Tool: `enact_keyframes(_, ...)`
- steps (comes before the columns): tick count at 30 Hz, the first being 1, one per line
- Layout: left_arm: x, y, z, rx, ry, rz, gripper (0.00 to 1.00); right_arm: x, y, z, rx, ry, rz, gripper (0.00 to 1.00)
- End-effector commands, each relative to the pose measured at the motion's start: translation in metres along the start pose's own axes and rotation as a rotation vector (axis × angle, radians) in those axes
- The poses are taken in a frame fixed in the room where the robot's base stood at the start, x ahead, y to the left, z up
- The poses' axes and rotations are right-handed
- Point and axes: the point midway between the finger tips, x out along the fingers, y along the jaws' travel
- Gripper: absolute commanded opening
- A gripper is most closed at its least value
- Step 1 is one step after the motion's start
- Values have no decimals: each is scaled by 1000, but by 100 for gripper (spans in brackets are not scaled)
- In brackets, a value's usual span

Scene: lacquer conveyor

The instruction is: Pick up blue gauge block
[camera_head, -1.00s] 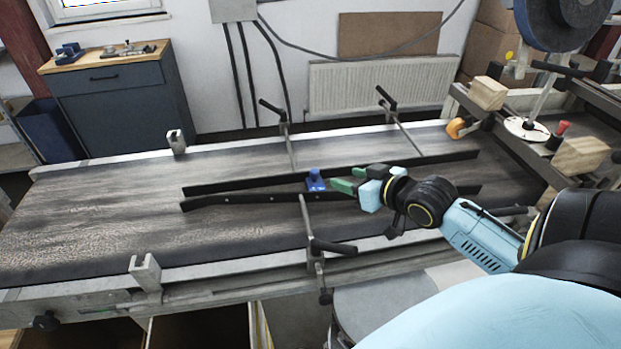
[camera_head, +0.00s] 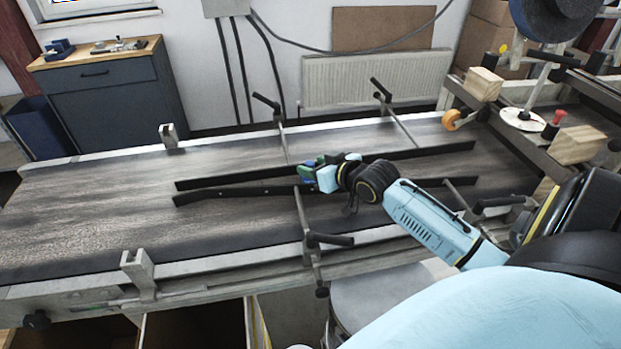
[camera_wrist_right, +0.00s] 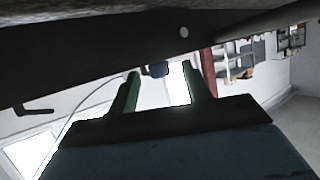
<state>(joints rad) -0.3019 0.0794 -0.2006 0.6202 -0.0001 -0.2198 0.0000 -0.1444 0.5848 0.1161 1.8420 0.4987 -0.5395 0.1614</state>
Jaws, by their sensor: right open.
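The blue gauge block (camera_head: 308,164) is between the two black guide rails on the conveyor, mostly hidden behind my right gripper in the head view. My right gripper (camera_head: 318,166), with green fingers, is open and right at the block. In the right wrist view, a small dark blue piece of the block (camera_wrist_right: 157,70) shows between the tips of the spread fingers (camera_wrist_right: 163,82), closer to the left finger. I cannot tell whether a finger touches it. My left gripper is not in view.
Black guide rails (camera_head: 400,153) run along the dark conveyor belt (camera_head: 90,205), with clamp rods and handles (camera_head: 330,239) rising beside them. The belt's left part is clear. Wooden blocks (camera_head: 484,84) and an orange roller (camera_head: 453,119) sit at the right. A cabinet (camera_head: 110,95) stands behind.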

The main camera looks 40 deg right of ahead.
Motion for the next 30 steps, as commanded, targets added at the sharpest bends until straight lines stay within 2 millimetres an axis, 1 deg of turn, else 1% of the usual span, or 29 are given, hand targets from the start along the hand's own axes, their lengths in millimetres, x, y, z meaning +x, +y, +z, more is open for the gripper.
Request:
enact_keyframes(6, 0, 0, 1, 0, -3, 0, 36, 1, 0, 0, 0, -1, 0, 48)
enact_keyframes(7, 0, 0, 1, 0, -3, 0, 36, 1, 0, 0, 0, -1, 0, 46)
enact_keyframes(15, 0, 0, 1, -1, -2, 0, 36, 1, 0, 0, 0, 0, 0, 10)
enact_keyframes(18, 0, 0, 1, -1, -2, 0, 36, 1, 0, 0, 0, -1, 0, 0)
enact_keyframes(26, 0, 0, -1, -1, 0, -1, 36, 0, 0, -3, -1, 2, -1, 0)
enact_keyframes(29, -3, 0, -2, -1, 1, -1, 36, -4, 0, -12, -2, 4, -1, 0)
enact_keyframes(30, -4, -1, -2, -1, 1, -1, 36, -6, -1, -18, -3, 4, -1, 0)
